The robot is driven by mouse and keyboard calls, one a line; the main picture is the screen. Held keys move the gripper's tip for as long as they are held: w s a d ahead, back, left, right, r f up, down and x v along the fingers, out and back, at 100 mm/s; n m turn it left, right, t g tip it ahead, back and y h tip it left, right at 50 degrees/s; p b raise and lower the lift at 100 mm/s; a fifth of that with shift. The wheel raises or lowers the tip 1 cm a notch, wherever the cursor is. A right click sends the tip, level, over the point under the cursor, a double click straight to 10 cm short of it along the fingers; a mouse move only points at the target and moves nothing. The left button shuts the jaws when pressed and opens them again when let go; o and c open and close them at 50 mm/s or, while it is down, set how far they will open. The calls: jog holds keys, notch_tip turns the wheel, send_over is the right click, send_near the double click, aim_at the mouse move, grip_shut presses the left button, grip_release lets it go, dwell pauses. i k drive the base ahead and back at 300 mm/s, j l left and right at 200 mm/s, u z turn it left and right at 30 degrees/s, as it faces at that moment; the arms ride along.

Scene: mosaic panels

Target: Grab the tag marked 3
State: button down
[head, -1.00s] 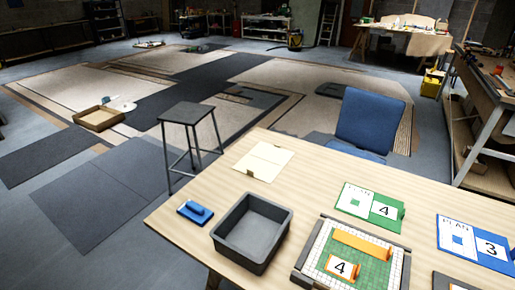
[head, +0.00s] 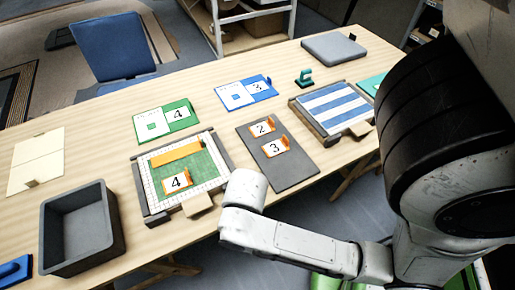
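An orange tag marked 3 (head: 275,147) lies on a dark grey mat (head: 292,174) in the middle of the table. An orange tag marked 2 (head: 262,127) lies just behind it on the same mat. Each has a small upright orange grip at its right side. Another orange tag marked 4 (head: 177,182) lies on the green mosaic panel to the left. A blue plan card (head: 236,95) behind the mat also carries a 3. White links of my arm reach in from the right, in front of the mat. My gripper's fingers do not show.
A green plan card (head: 150,126) lies behind the green panel. A grey bin (head: 110,220) stands at the left front. A blue-and-white striped panel (head: 330,105) lies right of the mat, with a teal object (head: 304,78) behind it. Bare wood surrounds the plan cards.

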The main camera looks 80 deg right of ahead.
aim_at(274, 148)
jog(key=z, duration=0.5)
jog(key=j+z, duration=0.3)
jog(key=z, duration=0.15)
jog(key=j+z, duration=0.45)
jog(key=i+l, duration=0.05)
jog(key=l, duration=0.05)
